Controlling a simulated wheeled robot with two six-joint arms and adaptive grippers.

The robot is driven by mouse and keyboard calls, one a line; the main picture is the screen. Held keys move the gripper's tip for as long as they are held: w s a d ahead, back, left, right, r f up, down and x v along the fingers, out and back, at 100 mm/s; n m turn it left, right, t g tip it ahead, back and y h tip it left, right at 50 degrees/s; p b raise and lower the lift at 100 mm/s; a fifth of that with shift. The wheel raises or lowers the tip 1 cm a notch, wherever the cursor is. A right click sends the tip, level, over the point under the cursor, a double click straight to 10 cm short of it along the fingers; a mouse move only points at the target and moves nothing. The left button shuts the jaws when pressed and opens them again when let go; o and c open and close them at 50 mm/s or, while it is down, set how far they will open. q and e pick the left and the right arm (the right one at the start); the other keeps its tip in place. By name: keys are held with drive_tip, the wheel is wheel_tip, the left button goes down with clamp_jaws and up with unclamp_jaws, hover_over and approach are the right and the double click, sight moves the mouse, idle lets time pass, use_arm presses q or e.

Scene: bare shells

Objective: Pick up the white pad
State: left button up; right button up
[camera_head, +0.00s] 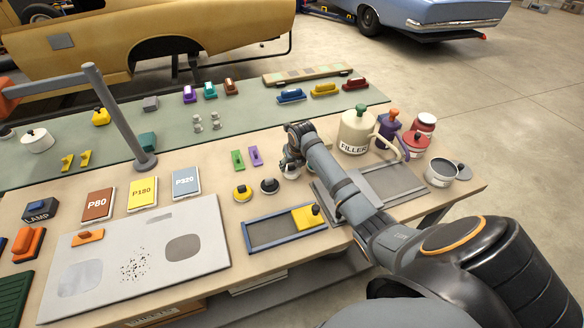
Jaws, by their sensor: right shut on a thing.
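The white pad (290,174) is a small round pad on the wooden bench, at the right end of a short row with a yellow pad (242,193) and a black pad (269,186). My right gripper (291,163) is over the white pad and shut on it; the fingers and wrist hide most of its top. I cannot tell whether the pad touches the bench. My left gripper is not in view.
A blue-edged tray (262,236) with a yellow block (308,216) lies in front. A filler can (356,132) and jars stand to the right. Green and purple blocks lie just behind the row. A grey post (118,115) rises at left.

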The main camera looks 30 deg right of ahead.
drive_tip(key=r, duration=0.1)
drive_tip(key=r+b, duration=0.1)
drive_tip(key=shift+s+d+r, duration=0.15)
drive_tip(key=shift+d+r, duration=0.15)
drive_tip(key=shift+r, duration=0.1)
clamp_jaws()
drive_tip(key=s+d+r+b, duration=0.3)
drive_tip(key=s+d+r, duration=0.6)
drive_tip(key=shift+s+r, duration=0.25)
drive_tip(key=shift+s, duration=0.15)
drive_tip(key=shift+o, duration=1.8)
unclamp_jaws()
clamp_jaws()
